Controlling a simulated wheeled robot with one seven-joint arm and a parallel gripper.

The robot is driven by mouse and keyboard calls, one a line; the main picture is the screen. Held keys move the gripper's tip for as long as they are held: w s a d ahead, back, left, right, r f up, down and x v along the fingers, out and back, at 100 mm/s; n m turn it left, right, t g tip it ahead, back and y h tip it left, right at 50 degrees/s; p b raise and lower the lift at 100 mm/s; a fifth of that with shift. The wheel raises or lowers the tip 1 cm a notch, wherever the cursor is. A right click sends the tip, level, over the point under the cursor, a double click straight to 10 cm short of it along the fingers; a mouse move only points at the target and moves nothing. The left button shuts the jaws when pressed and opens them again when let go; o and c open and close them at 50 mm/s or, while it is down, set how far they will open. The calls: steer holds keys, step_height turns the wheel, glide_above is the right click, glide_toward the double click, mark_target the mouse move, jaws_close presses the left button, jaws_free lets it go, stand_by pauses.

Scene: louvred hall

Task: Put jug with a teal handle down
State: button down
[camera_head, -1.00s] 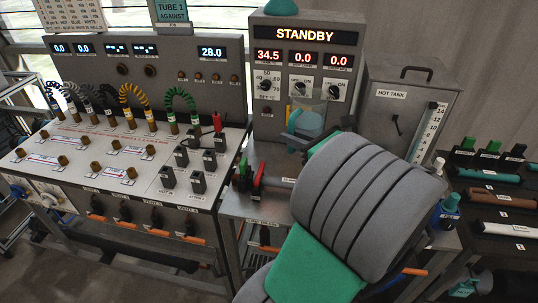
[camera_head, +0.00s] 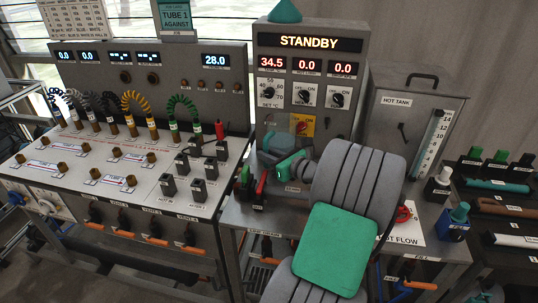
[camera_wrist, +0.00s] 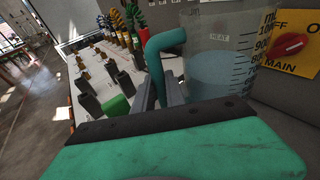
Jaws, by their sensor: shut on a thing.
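The clear jug (camera_wrist: 222,62) has black volume marks and holds some liquid. It looks upright in the wrist view. Its teal handle (camera_wrist: 158,62) is on its left side, and my gripper (camera_wrist: 160,92) is shut on the handle. In the head view my gripper (camera_head: 291,164) is at the front of the standby cabinet, beside a teal patch that seems to be part of the jug. My arm hides much of this area. I cannot tell whether the jug's base touches the bench.
The standby cabinet (camera_head: 352,68) stands behind, with a yellow main-switch plate (camera_head: 303,125). The hot tank (camera_head: 392,110) is to its right. The tube panel (camera_head: 100,150) with several black switches lies left.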

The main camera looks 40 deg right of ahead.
steer(key=shift+f, duration=0.15)
steer(key=c, duration=1.8)
jaws_free()
steer(key=shift+f, duration=0.25)
steer(key=shift+c, duration=0.2)
steer(key=o, duration=0.5)
steer(key=shift+r, duration=0.1)
steer(key=shift+c, duration=0.2)
steer(key=v, duration=1.2)
steer(key=shift+s+r, duration=0.15)
